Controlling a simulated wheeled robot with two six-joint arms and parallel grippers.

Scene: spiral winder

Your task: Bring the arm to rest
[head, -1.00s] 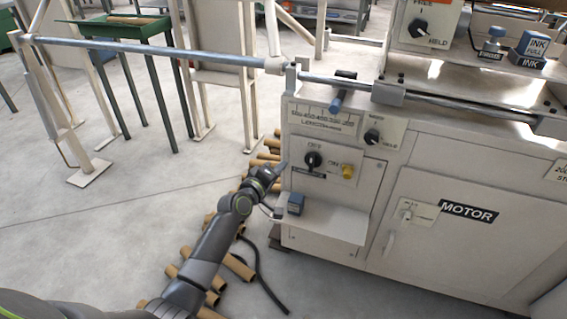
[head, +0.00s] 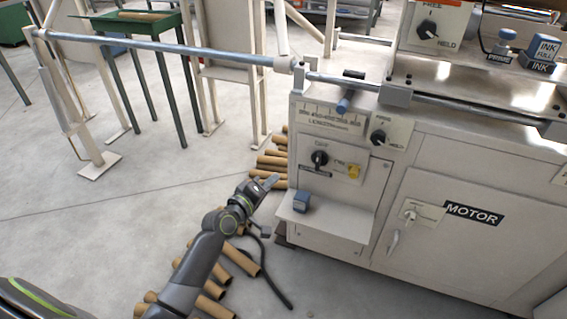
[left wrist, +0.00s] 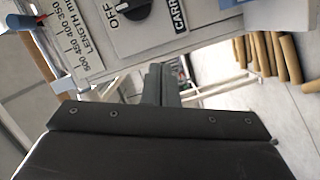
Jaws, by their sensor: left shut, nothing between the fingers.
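My left gripper (head: 268,184) is in front of the left face of the spiral winder (head: 440,200), at the lower middle of the head view. It is shut and empty, and apart from the machine. Its closed fingers (left wrist: 160,85) also show in the left wrist view, with the winder's panel (left wrist: 110,30) and its OFF knob (left wrist: 135,8) beyond. My right gripper is not in view.
Several cardboard tubes (head: 240,260) lie on the floor under and beside my left arm. A long steel bar (head: 160,46) runs left to a stand (head: 62,100).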

